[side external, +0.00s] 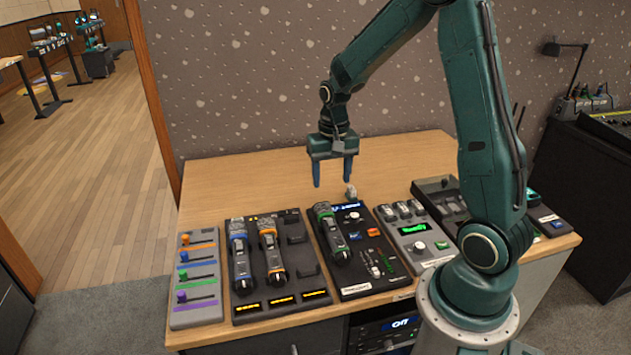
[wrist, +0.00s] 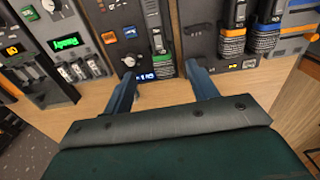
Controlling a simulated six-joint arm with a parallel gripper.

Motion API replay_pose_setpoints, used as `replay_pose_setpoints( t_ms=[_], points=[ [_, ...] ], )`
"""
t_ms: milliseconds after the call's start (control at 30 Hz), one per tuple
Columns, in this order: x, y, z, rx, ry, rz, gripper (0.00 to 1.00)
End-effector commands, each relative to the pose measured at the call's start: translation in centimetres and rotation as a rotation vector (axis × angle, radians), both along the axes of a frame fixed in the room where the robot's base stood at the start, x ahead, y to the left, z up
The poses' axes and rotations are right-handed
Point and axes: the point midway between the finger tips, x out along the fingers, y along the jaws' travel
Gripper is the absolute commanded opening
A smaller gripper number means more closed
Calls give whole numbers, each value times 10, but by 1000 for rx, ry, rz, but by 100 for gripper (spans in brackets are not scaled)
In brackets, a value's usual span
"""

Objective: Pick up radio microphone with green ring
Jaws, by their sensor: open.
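The radio microphone with the green ring (side external: 335,240) lies in the left slot of a black panel (side external: 380,283) in the side view. Its ring is at the far end. My gripper (side external: 332,184) is open and empty, with fingers pointing down. It is above the table, behind the panel's far edge and apart from the microphone. Both fingers (wrist: 160,75) show in the wrist view.
Two similar microphones, with a blue ring (side external: 241,262) and an orange ring (side external: 271,257), lie in the dock to the left. A fader box (side external: 197,312) stands further left. A grey unit (side external: 418,236) stands right. The back left tabletop (side external: 240,184) is clear.

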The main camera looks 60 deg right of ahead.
Motion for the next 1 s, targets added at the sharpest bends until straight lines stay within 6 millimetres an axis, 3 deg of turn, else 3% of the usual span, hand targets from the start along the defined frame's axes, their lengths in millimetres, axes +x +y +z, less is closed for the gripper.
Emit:
replay_pose_setpoints(
  t_ms=[533,1000],
  points=[
    [1,-6,-22,8,16,-24,58],
    [1,-6,-82,8,16,-24,58]
  ],
)
